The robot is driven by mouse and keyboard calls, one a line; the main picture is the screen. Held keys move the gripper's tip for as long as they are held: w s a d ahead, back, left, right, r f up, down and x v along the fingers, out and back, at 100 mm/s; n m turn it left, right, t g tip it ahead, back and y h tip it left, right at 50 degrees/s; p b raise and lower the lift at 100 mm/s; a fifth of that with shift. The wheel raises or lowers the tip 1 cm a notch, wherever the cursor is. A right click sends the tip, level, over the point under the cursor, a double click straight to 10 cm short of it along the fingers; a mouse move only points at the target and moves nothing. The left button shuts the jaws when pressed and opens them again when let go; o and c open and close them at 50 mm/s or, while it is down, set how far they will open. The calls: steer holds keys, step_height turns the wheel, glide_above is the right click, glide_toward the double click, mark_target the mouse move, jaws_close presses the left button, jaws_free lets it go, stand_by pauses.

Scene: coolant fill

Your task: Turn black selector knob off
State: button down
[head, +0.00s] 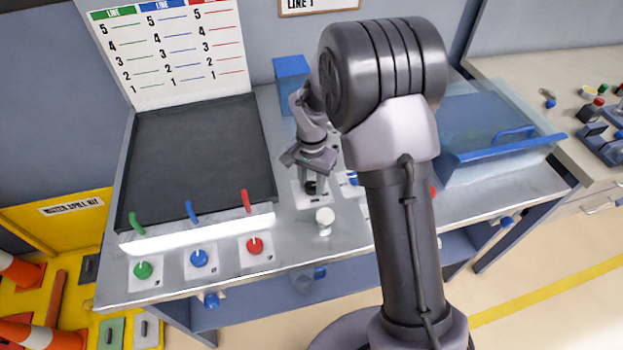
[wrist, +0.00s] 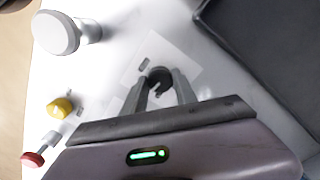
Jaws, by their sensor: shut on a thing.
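The black selector knob (head: 311,187) sits on a white plate on the workbench, below my gripper (head: 312,176) in the head view. In the wrist view the black knob (wrist: 159,77) is between the two fingertips of my gripper (wrist: 160,88), which are shut on it. The white plate (wrist: 190,66) shows around the knob. The knob's pointer direction is hard to read because the fingers cover part of it.
A white round knob (head: 324,217) stands just in front of the black knob. Green (head: 143,270), blue (head: 199,258) and red (head: 255,246) knobs line the bench's front left. A black tray (head: 200,150) lies behind them. A yellow knob (wrist: 60,107) and a red knob (wrist: 32,159) show in the wrist view.

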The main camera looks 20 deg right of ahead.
steer(key=n+p, duration=0.2)
steer(key=n, duration=0.2)
steer(key=shift+r+n, duration=0.1)
steer(key=shift+n, duration=0.2)
steer(key=n+p, duration=0.2)
steer(key=n, duration=0.3)
steer(key=n+p, duration=0.2)
steer(key=n, duration=0.3)
steer(key=shift+n, duration=0.4)
steer(key=shift+n+p, duration=0.6)
steer(key=shift+n, duration=1.4)
steer(key=c, duration=1)
jaws_free()
steer(key=shift+o, duration=0.2)
